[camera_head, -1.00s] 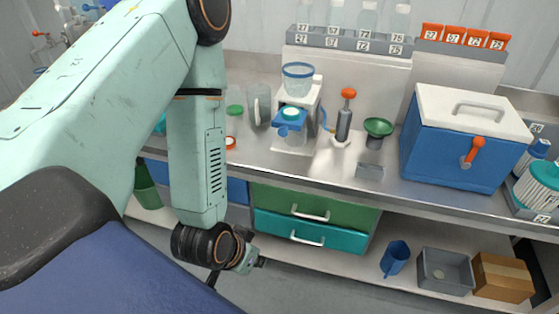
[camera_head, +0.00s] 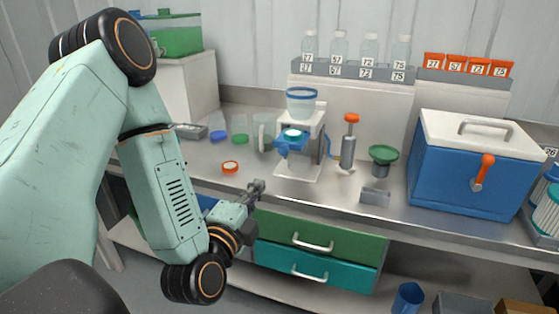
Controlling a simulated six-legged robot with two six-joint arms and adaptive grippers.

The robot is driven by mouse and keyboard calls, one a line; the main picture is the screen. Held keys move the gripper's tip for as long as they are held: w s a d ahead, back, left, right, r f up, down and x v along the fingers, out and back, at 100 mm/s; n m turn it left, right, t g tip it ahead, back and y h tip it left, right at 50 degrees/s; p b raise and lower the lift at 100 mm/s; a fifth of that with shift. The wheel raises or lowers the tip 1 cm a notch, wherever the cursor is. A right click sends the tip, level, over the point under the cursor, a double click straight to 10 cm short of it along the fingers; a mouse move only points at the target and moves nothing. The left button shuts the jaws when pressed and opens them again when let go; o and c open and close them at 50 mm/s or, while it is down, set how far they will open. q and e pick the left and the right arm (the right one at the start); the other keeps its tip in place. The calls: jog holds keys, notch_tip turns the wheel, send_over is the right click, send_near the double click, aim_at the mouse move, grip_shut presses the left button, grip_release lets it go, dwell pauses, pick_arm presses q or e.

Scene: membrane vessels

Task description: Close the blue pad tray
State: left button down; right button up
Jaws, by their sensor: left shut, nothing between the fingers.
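The blue pad tray (camera_head: 289,148) sits at the front of a small white device (camera_head: 312,130) on the steel counter. It sticks out toward me, with a pale round pad (camera_head: 293,133) on top. A clear cup with a blue rim (camera_head: 301,103) stands on the device above it. My left gripper (camera_head: 257,187) is shut and empty. In the picture it is below and left of the tray, near the counter's front edge, and apart from the tray. My right gripper is not in view.
A red-rimmed lid (camera_head: 230,167) and a clear beaker (camera_head: 264,134) are left of the device. A red-topped grey cylinder (camera_head: 348,146), green funnel (camera_head: 383,157) and blue cooler (camera_head: 468,167) stand right. Green (camera_head: 322,236) and teal (camera_head: 315,267) drawers are below the counter.

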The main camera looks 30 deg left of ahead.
pick_arm(q)
jog(key=b, duration=0.7)
send_near(282, 152)
jog(key=x, duration=0.6)
jog(key=shift+w, duration=0.4)
jog(key=shift+a, duration=0.1)
